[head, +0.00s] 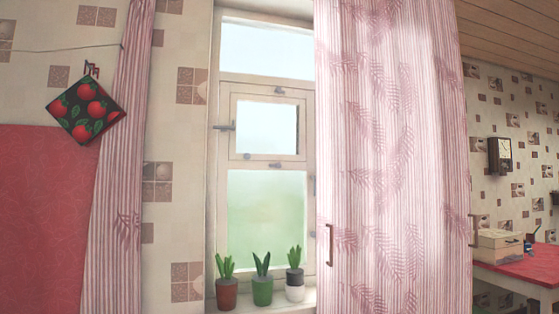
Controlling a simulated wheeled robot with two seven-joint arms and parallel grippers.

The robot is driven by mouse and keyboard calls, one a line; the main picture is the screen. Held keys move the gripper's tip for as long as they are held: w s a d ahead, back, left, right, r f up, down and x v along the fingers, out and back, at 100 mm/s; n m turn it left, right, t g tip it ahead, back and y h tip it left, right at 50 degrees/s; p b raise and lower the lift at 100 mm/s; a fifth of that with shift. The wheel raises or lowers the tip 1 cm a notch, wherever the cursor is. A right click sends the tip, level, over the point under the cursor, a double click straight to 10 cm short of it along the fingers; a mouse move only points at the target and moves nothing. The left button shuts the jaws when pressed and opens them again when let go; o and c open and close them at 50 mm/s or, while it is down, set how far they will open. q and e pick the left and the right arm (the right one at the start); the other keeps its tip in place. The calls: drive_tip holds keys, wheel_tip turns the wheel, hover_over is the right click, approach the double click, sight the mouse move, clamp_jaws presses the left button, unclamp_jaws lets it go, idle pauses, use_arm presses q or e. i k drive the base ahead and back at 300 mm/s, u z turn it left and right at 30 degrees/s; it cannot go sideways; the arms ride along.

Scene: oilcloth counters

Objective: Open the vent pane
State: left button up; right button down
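The vent pane (267,128) is a small white-framed pane in the middle of the window (222,182), between the top pane and the large lower pane. It looks flush in its frame, so it seems shut. A dark latch or handle (225,127) sticks out at its left side. Small dark fittings (279,91) show at its top, and another (276,165) shows at its bottom. Neither of my grippers shows in the head view.
Potted plants, red (227,294), green (263,291) and black-and-white (295,280), stand on the sill below. A striped pink curtain (395,160) with handles (329,244) covers the window's right side. Another curtain (125,170) hangs left. A red table (520,268) with a box (499,243) stands right.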

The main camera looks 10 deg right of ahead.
sight(235, 98)
drive_tip(key=z, duration=0.65)
drive_tip(key=i, duration=0.9)
drive_tip(key=z, duration=0.45)
